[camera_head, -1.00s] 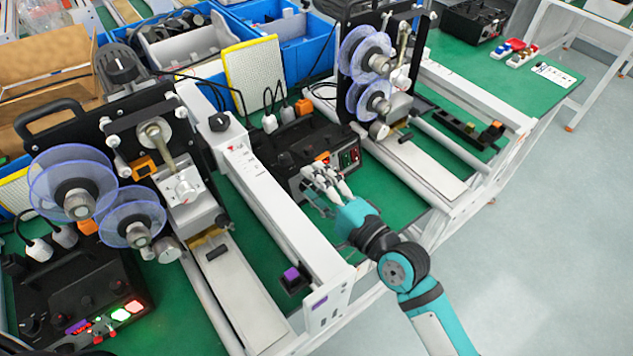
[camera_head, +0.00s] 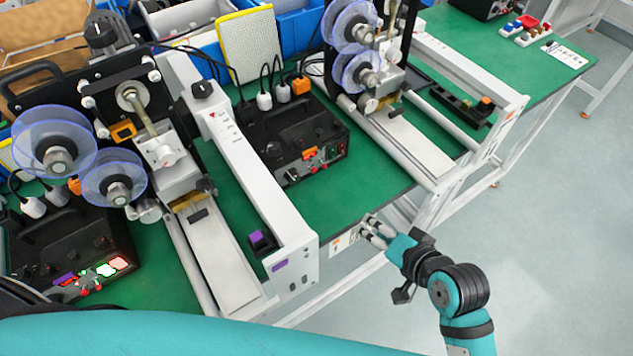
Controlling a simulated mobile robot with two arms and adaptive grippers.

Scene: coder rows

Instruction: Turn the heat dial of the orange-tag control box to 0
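The orange-tag control box (camera_head: 300,140) is a black box on the green bench in the middle, between two machines. Its orange tag (camera_head: 310,153) is on the front, beside green and red switches. Small knobs show on it, one at the front left (camera_head: 292,175); which is the heat dial and its setting are too small to read. My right gripper (camera_head: 366,228) is in front of the bench edge, below and right of the box, apart from it. Its fingers look slightly apart and empty. My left gripper is not in view; a teal part of my arm fills the bottom.
A purple-tag control box (camera_head: 70,245) with lit switches sits at the left. White machine rails (camera_head: 255,175) flank the orange-tag box. Machines with clear blue reels (camera_head: 55,150) stand left and behind. Open floor (camera_head: 560,200) lies at the right.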

